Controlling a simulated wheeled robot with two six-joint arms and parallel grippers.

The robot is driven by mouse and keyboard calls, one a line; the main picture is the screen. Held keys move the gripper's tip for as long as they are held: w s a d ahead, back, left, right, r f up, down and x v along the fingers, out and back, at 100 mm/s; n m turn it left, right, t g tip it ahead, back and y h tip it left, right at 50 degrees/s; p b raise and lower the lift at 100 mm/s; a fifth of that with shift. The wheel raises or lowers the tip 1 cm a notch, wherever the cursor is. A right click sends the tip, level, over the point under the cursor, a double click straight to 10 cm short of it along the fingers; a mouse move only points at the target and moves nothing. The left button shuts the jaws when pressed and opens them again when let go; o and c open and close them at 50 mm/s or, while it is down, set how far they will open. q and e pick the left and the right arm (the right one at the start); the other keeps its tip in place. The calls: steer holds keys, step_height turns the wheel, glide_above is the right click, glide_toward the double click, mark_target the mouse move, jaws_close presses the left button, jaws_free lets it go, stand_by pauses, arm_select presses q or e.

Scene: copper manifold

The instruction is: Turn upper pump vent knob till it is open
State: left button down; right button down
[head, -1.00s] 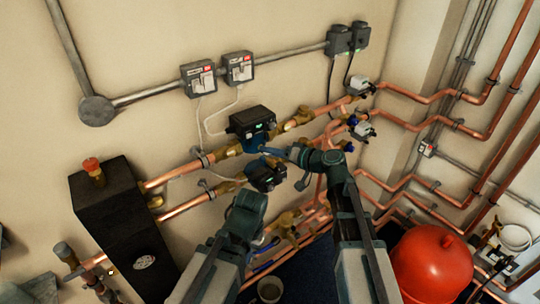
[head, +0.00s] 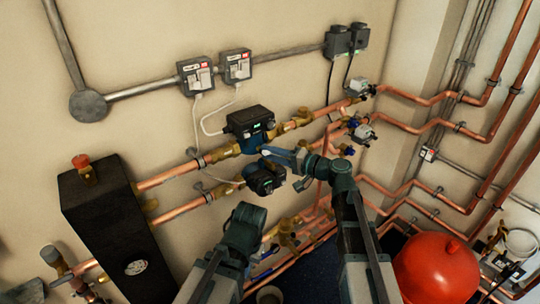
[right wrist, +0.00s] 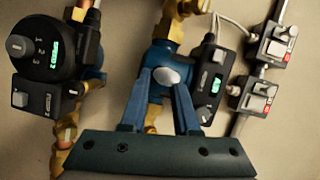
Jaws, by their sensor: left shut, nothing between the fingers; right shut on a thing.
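The upper pump (head: 254,142) has a blue body and a black box with a green display, on the upper copper pipe. In the right wrist view its round silver vent knob (right wrist: 168,76) sits between my fingertips. My right gripper (head: 268,151) reaches the pump's lower front in the head view and is shut on the knob; it also shows in the right wrist view (right wrist: 167,82). How far the knob is turned cannot be read. My left gripper (head: 267,254) is low, below the lower pump, shut and empty, its fingers hard to make out.
The lower pump (head: 266,178) sits just below my right gripper. Two switch boxes (head: 236,66) hang on the wall above. A black tank (head: 104,222) stands left and a red vessel (head: 436,270) right. Copper pipes run close around both arms.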

stand_by(0.4)
steer(key=c, duration=0.6)
jaws_free()
steer(key=shift+c, duration=0.2)
steer(key=f+v, duration=0.1)
steer(key=v, duration=1.2)
steer(key=shift+s+d+r+p, duration=0.2)
steer(key=shift+d+r+p, duration=0.25)
steer(key=shift+r, duration=0.1)
steer(key=shift+a, duration=0.15)
steer(key=s+a+f+n+g+h, duration=0.55)
steer(key=s+a+f+g, duration=0.4)
steer(key=f, duration=0.45)
steer(key=s+d+f+n+h, duration=0.2)
steer(key=s+f+h, duration=0.4)
steer(key=s+h, duration=0.3)
steer(key=shift+s+d+f+n+h, duration=0.15)
steer(key=shift+s+d+n+h, duration=0.2)
steer(key=shift+h, duration=0.4)
